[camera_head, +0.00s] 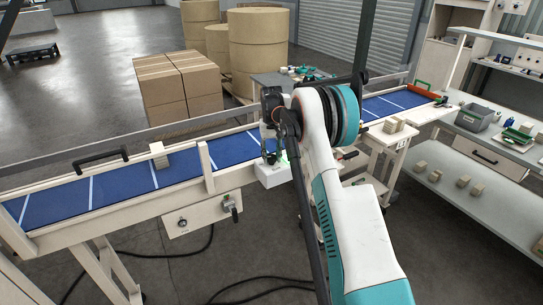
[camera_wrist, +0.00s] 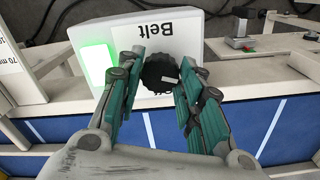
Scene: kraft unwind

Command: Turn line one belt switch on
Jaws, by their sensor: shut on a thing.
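The belt switch box (camera_wrist: 185,30) is white and reads "Belt" upside down in the wrist view. Its round black ribbed knob (camera_wrist: 158,74) carries a small pale mark. A square lamp (camera_wrist: 97,64) beside the knob glows green. My gripper (camera_wrist: 165,66) has its teal-padded fingers on both sides of the knob and is shut on it. In the head view the white box (camera_head: 273,176) sits at the near edge of the conveyor, with my gripper (camera_head: 271,152) over it. My arm hides part of the box there.
The blue belt (camera_head: 120,187) runs left and right of the box, with a small block (camera_head: 158,155) on it. A panel with a knob and handle (camera_head: 200,216) hangs below. Cartons (camera_head: 180,85) and large rolls (camera_head: 258,45) stand behind. A workbench (camera_head: 475,125) is at right.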

